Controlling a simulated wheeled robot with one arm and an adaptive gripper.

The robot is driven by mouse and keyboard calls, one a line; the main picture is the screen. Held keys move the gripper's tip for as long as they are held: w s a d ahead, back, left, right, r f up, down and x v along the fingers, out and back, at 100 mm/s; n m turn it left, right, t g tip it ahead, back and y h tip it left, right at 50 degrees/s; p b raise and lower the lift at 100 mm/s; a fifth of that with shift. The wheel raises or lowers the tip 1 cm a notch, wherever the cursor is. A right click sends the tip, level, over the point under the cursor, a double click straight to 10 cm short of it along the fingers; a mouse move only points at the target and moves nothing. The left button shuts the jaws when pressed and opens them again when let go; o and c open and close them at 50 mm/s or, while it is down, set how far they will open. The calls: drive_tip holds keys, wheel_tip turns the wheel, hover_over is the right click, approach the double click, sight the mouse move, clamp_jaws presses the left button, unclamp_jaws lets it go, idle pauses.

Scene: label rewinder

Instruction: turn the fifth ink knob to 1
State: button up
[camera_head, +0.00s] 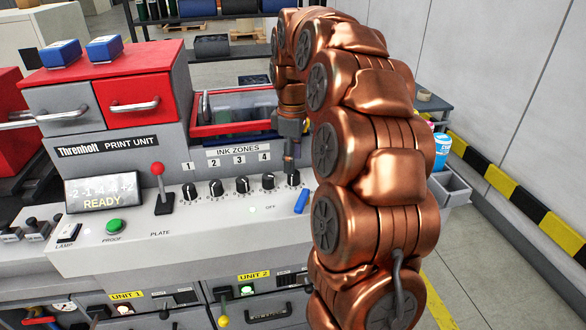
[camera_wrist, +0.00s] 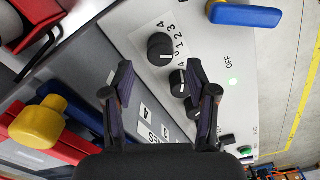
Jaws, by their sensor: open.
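The fifth ink knob (camera_head: 293,178) is the rightmost black knob in the row on the grey console. It shows large in the wrist view (camera_wrist: 160,48), with a white card numbered 0 to 4 beside it. A pale mark shows on its cap, but I cannot tell exactly which number it points at. My gripper (camera_head: 290,158) is just above this knob in the head view. In the wrist view my gripper (camera_wrist: 159,70) is open and empty, its fingertips apart on either side of the knob's lower edge in the picture; I cannot see contact.
The fourth knob (camera_head: 268,181) sits close on the left. A blue handle (camera_head: 301,201) lies close on the right. The display (camera_head: 101,193) reads READY. A red-knobbed lever (camera_head: 160,188) stands farther left. The ink zones plate (camera_head: 238,156) is behind the knobs.

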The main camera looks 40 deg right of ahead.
drive_tip(key=shift+r+b, duration=0.4)
drive_tip(key=shift+r, duration=1.2)
drive_tip(key=s+a+m+p, duration=0.3)
drive_tip(key=s+a, duration=0.8)
drive_tip(key=a, duration=0.2)
drive_tip(key=s+a+f+m+p, duration=0.1)
drive_tip(key=s+a, duration=0.2)
drive_tip(key=s, duration=0.3)
drive_tip(key=s+a+f+m+g+p, duration=0.1)
drive_tip(key=s+a+f+m, duration=0.1)
drive_tip(key=s, duration=0.5)
drive_tip(key=shift+s+a, duration=0.2)
drive_tip(key=shift+a, duration=0.6)
drive_tip(key=shift+f, duration=0.15)
